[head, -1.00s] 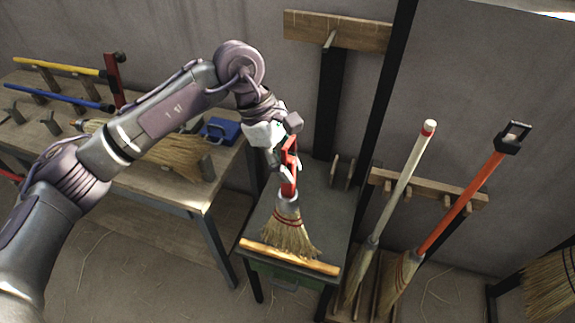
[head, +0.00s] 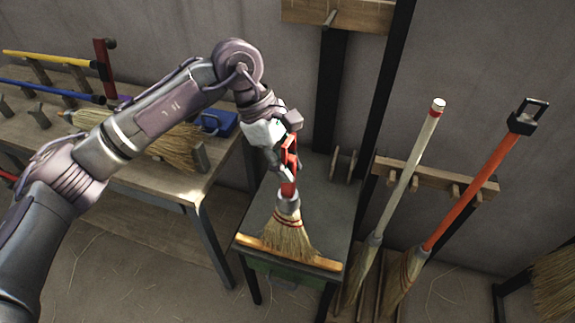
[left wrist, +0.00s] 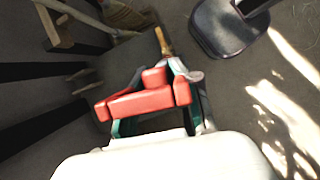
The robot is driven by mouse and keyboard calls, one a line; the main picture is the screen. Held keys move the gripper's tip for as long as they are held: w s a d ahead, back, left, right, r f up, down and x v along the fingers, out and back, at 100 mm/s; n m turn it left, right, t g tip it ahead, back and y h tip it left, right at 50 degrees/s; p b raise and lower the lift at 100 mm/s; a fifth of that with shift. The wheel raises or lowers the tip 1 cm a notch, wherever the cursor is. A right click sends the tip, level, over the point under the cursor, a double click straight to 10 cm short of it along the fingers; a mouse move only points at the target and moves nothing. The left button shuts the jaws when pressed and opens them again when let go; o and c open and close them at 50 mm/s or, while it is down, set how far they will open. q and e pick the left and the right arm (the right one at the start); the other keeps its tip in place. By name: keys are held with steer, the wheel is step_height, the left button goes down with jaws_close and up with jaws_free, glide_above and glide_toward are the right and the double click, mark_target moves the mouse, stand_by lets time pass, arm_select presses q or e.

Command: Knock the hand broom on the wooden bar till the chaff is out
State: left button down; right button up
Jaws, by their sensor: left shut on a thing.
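The hand broom (head: 288,232) has straw bristles, red stitching and a red handle. My left gripper (head: 289,165) is shut on the red handle, with the bristles hanging down over the small dark table. The wooden bar (head: 290,252) lies along that table's front edge. The bristle ends overlap the bar in the head view; I cannot tell if they press on it. In the left wrist view the red handle (left wrist: 145,100) sits between the fingers. No loose chaff can be made out on the small table. My right gripper is not in view.
A workbench (head: 185,190) at left holds another straw broom (head: 165,140), a blue object (head: 218,122) and coloured handles. Long-handled brooms (head: 412,175) lean on a wooden rack (head: 440,178) at right. The small table's top (head: 315,205) is mostly clear.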

mark_target(286, 142)
arm_select(q)
steer(key=shift+s, duration=0.1)
step_height(286, 142, up, 5)
steer(key=shift+f+p, duration=0.1)
steer(key=shift+p, duration=0.8)
steer(key=shift+r, duration=0.25)
